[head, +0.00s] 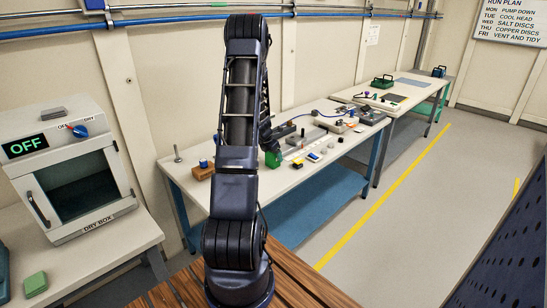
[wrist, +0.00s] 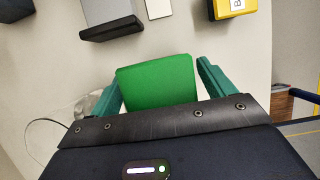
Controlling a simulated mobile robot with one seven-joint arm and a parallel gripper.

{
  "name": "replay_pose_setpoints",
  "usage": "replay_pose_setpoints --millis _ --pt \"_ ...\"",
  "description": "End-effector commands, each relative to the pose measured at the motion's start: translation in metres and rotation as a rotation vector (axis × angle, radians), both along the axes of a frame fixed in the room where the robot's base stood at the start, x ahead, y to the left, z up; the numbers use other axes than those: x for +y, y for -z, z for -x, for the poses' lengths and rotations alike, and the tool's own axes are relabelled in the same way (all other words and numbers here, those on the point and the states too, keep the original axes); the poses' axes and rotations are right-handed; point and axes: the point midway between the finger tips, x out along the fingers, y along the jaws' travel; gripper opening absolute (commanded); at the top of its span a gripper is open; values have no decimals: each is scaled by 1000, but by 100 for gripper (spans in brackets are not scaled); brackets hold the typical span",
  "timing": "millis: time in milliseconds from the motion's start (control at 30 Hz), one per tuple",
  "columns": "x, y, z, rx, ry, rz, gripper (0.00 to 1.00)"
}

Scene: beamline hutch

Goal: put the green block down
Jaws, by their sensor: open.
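The green block (wrist: 157,82) lies between the two teal fingers of my gripper (wrist: 160,74) in the wrist view. The fingers are open, with a gap showing between the block and the right finger; the left finger is close to the block's edge. The block's near side is hidden behind the gripper body. In the head view the green block (head: 273,158) shows at the left part of the long bench (head: 222,199), just right of my arm, which hides most of my gripper. It appears to be at the bench top; its underside cannot be seen.
A wooden block (head: 203,172) stands left of my arm. Several small items and a grey box (wrist: 110,17) lie beyond the green block, with a yellow item (wrist: 234,8) farther right. A dry box (head: 70,175) and a pale green box (head: 35,284) are on the left bench.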

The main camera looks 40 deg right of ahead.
Motion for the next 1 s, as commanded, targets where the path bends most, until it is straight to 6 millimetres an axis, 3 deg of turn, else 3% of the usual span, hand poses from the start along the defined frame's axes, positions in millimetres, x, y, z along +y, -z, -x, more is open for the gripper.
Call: replay_pose_setpoints --millis 500,1000 --pt "32 -80 0 -3 0 2 82" --pt "49 -109 -3 -13 16 4 82"
